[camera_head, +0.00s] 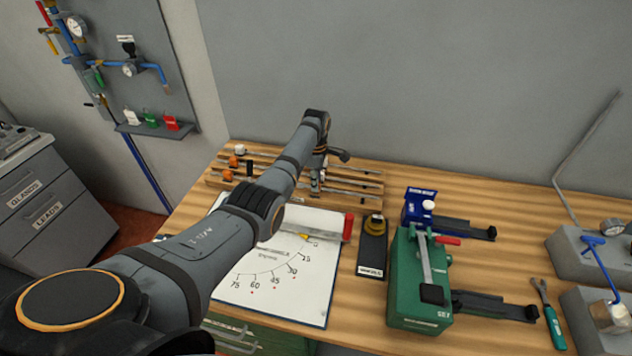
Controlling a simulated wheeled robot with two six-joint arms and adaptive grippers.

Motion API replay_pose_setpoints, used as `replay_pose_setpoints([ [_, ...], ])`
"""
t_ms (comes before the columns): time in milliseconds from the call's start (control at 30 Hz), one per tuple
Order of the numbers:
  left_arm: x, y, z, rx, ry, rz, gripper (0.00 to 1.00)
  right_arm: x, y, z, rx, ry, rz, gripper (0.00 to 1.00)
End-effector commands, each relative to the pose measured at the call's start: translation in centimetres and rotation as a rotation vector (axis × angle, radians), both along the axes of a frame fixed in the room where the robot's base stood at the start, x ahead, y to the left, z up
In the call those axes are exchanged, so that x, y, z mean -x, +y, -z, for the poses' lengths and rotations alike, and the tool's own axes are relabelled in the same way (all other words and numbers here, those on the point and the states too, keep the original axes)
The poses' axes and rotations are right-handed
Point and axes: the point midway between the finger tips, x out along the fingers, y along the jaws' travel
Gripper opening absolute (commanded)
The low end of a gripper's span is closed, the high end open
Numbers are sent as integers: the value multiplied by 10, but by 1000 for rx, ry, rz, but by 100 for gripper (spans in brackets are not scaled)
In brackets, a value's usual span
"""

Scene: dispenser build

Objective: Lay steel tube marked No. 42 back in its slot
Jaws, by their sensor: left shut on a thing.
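My left arm reaches across the bench. Its gripper (317,182) is down at the wooden rack (369,204) at the back and partly hidden behind my own arm. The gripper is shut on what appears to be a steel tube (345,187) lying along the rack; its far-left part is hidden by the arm. No number 42 can be read on any tube. I cannot tell whether the held tube touches its slot. Other rods with orange (233,161) and white (239,149) parts at their left ends lie in the rack. My right gripper is not in view.
A white angle chart (290,285) lies in front of the rack, with a red-ended bar (348,227) at its upper edge. A dark block (372,248), a green bender (415,285) and a blue tool (420,207) stand to the right. Bare bench (500,265) lies beyond them.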

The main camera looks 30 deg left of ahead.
Motion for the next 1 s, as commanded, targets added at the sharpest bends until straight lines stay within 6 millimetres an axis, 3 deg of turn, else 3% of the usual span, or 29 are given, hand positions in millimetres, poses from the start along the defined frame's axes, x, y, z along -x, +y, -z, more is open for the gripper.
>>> replay_pose_setpoints([
  [1000,0,0,12,0,-1,0,0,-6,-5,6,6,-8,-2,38],
])
